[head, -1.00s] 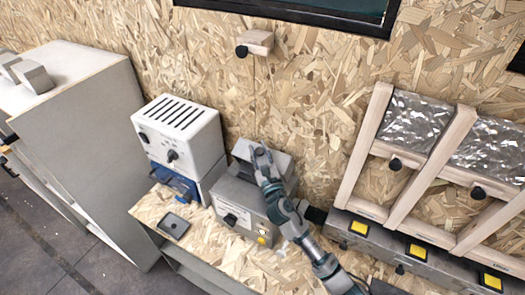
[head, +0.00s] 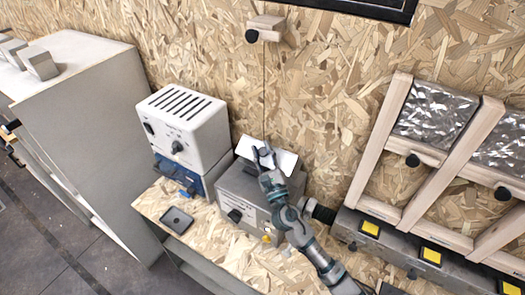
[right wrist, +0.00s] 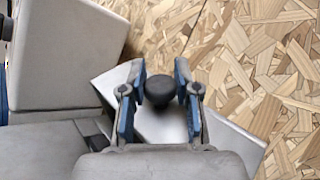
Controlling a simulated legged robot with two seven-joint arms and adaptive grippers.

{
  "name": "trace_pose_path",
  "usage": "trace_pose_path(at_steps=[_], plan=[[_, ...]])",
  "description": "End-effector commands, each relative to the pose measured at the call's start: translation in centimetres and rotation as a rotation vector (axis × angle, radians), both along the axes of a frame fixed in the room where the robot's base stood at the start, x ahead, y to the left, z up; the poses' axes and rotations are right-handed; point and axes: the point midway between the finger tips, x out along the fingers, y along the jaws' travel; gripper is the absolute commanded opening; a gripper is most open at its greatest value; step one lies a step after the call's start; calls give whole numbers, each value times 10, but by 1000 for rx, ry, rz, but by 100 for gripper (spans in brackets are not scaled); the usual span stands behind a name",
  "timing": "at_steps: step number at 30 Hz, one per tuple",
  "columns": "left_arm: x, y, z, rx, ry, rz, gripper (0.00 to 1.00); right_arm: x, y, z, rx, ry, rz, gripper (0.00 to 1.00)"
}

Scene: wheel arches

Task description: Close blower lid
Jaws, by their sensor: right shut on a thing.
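The blower (head: 237,187) is a grey metal box on the wooden bench. Its lid (head: 285,162) is a pale plate standing raised and tilted at the back of the box. The lid also shows in the right wrist view (right wrist: 165,125), with a black round knob (right wrist: 160,90) on it. My right gripper (head: 264,152) is at the lid, partly covering it in the head view. In the right wrist view its fingers (right wrist: 160,95) stand on both sides of the knob, shut on it. My left gripper is not in view.
A white vented unit (head: 185,125) on a blue base stands close left of the blower. A small dark tray (head: 177,221) lies on the bench front. A chipboard wall rises behind. Wooden frames (head: 385,150) and a grey ledge with yellow buttons (head: 371,229) are at the right.

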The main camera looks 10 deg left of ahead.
Motion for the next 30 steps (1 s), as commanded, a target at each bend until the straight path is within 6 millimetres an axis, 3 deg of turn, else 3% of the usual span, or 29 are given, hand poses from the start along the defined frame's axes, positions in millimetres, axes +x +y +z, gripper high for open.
trace_pose_path(at_steps=[2,3,5,16,30], plan=[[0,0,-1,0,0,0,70,1,0,-5,-2,9,0,0],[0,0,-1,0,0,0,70,1,0,-5,-2,9,0,41],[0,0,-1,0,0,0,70,0,0,-4,-2,8,0,56],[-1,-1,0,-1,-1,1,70,-4,-2,-4,-1,3,0,58],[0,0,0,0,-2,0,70,-57,-30,-34,-3,6,0,58]])
